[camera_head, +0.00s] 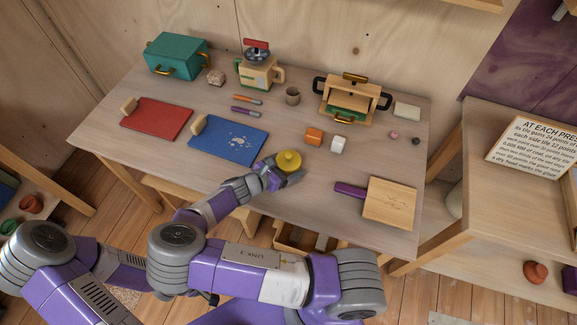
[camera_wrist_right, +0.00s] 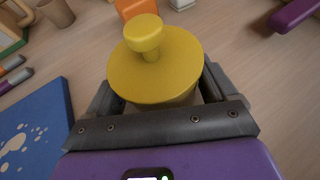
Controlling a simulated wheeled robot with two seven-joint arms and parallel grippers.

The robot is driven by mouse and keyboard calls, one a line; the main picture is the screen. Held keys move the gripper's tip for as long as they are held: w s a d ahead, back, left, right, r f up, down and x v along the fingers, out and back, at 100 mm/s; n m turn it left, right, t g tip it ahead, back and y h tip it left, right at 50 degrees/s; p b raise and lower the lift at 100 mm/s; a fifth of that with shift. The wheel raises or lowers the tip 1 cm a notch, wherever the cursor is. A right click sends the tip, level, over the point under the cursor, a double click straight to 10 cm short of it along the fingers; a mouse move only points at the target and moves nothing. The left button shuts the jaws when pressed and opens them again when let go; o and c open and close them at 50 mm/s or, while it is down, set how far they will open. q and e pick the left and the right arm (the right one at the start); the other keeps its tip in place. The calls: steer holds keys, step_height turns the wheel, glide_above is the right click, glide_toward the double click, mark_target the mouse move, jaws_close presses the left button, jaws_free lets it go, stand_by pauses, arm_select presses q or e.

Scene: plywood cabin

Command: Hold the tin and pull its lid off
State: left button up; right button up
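The tin (camera_wrist_right: 187,98) has a pale body and a round yellow lid (camera_head: 289,161) with a knob on top. It stands upright near the middle of the table's front part, and the lid sits on it. In the right wrist view the yellow lid (camera_wrist_right: 178,68) covers most of the body. My right gripper (camera_head: 283,176) is at the tin, low down, with one finger on each side of it. The lid hides the inner finger faces in the wrist view (camera_wrist_right: 160,100), so I cannot tell whether they touch the tin. My left gripper is not in view.
On the table (camera_head: 300,205), a blue board (camera_head: 235,142) lies left of the tin. An orange block (camera_head: 313,137) and a white block (camera_head: 338,144) are close behind it.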

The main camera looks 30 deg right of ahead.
mark_target(286, 156)
steer(key=c, duration=0.7)
step_height(286, 156, up, 10)
steer(key=p, duration=0.3)
steer(key=o, duration=0.4)
steer(key=c, duration=0.8)
steer(key=shift+o, duration=0.2)
steer(key=shift+a, duration=0.1)
